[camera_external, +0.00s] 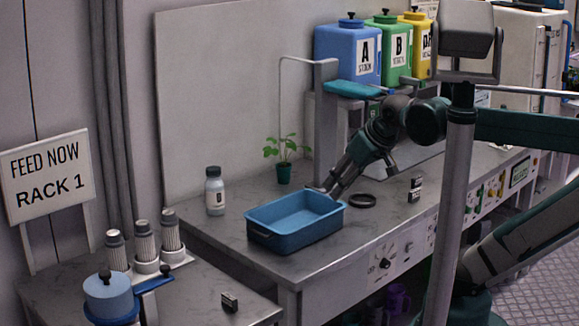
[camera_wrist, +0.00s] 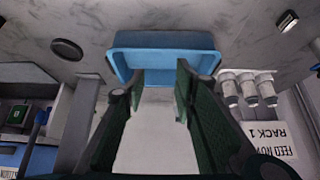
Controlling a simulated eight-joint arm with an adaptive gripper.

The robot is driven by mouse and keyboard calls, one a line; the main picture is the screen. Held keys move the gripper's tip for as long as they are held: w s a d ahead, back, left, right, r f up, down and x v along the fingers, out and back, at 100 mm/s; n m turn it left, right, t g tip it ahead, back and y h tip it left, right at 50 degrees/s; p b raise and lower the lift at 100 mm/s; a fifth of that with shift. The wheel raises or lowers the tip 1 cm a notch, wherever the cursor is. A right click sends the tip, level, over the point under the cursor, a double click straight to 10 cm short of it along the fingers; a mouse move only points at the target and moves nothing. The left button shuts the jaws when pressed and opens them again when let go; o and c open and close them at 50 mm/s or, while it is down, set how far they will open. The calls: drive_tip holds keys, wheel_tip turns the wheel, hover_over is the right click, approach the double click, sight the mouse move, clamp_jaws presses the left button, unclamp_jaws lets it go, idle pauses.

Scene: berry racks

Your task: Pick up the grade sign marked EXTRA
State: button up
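Two small dark blocks with white markings could be grade signs, but the lettering is too small to read, so I cannot tell which is EXTRA. One block (camera_external: 415,189) stands on the grey bench to the right of the black ring. The other block (camera_external: 229,302) is on the lower left table; what looks like the same one shows at the top right of the wrist view (camera_wrist: 288,21). My gripper (camera_external: 326,191) is by the back right corner of the blue tray, pointing down-left. In the wrist view its fingers (camera_wrist: 158,80) are apart with nothing between them.
The blue tray (camera_external: 275,239) looks empty. A black ring (camera_external: 362,201), a bottle (camera_external: 214,194) and a potted plant (camera_external: 284,173) stand near it. Capped cylinders (camera_external: 145,243) and a blue-lidded pot (camera_external: 108,298) are on the left table. A grey post (camera_external: 449,220) blocks part of the view.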

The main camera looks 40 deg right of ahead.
wheel_tip(320, 180, up, 20)
drive_tip(key=w+d+r+n+g+p, duration=0.1)
drive_tip(key=w+d+n+p, duration=0.2)
drive_tip(key=d, duration=0.5)
drive_tip(key=w+d+r+n+g+h+p, duration=0.1)
drive_tip(key=w+d+r+n+g+p, duration=0.1)
drive_tip(key=d, duration=0.7)
drive_tip(key=w+d+r+n+g+p, duration=0.1)
drive_tip(key=w+d+n+p, duration=0.4)
drive_tip(key=w+d+p, duration=0.1)
drive_tip(key=shift+w+d+r, duration=0.15)
drive_tip(key=shift+w+d, duration=0.2)
drive_tip(key=shift+d, duration=0.35)
drive_tip(key=shift+w+d+r, duration=0.1)
drive_tip(key=shift+w+d, duration=0.25)
drive_tip(key=shift+d, duration=0.3)
drive_tip(key=d+f+n+g+p, duration=0.15)
drive_tip(key=d+n+p, duration=0.25)
drive_tip(key=d, duration=0.9)
drive_tip(key=n+g+y+p, duration=0.1)
drive_tip(key=n+g+p, duration=0.1)
drive_tip(key=n+p, duration=0.25)
hover_over(418, 176)
wheel_tip(418, 176, down, 31)
drive_tip(key=shift+s+a, duration=0.1)
drive_tip(key=shift+f, duration=0.45)
drive_tip(key=shift+f, duration=1.25)
